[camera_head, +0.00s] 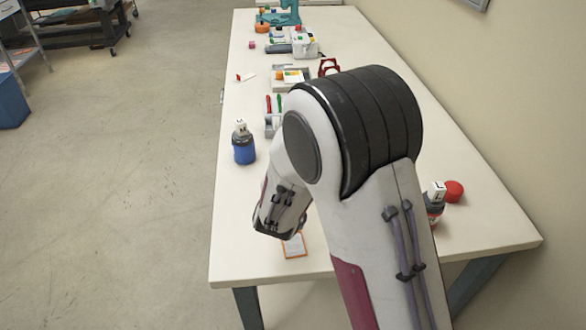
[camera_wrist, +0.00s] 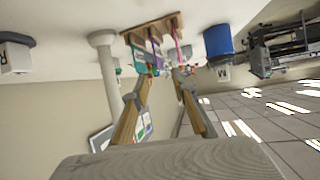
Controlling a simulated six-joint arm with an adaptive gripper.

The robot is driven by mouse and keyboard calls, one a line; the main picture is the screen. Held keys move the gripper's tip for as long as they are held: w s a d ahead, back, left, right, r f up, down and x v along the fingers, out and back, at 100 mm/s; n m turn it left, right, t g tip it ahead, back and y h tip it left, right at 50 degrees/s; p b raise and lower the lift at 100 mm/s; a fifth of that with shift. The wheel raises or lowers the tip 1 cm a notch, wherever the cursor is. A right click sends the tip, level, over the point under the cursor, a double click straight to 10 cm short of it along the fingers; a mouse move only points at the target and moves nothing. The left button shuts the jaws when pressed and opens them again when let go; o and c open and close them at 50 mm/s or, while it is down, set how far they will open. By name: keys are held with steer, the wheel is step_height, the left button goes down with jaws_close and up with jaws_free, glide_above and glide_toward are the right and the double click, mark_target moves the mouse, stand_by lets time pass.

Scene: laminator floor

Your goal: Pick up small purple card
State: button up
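The wrist view is upside down, with the tabletop at the top. In it, a brown rack (camera_wrist: 135,30) stands on the table with thin coloured pieces in it. One piece is purple (camera_wrist: 155,35); it may be the small purple card, but it is too small to be sure. A pink piece (camera_wrist: 177,45) is beside it and a teal one (camera_wrist: 138,60) lies nearby. My gripper (camera_wrist: 165,73) points toward the rack, its two fingers apart with nothing seen held between them.
A blue bottle (camera_head: 244,150) stands at the table's left edge. A dark bottle (camera_head: 434,207) and red cap (camera_head: 453,191) are at right. Trays and boxes (camera_head: 305,44) fill the far end. The front left tabletop is clear.

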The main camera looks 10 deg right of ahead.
steer(key=shift+w+f, duration=0.1)
steer(key=shift+x, duration=1.2)
steer(key=shift+w, duration=0.1)
steer(key=shift+x, duration=2.5)
steer(key=shift+d, duration=0.15)
jaws_close()
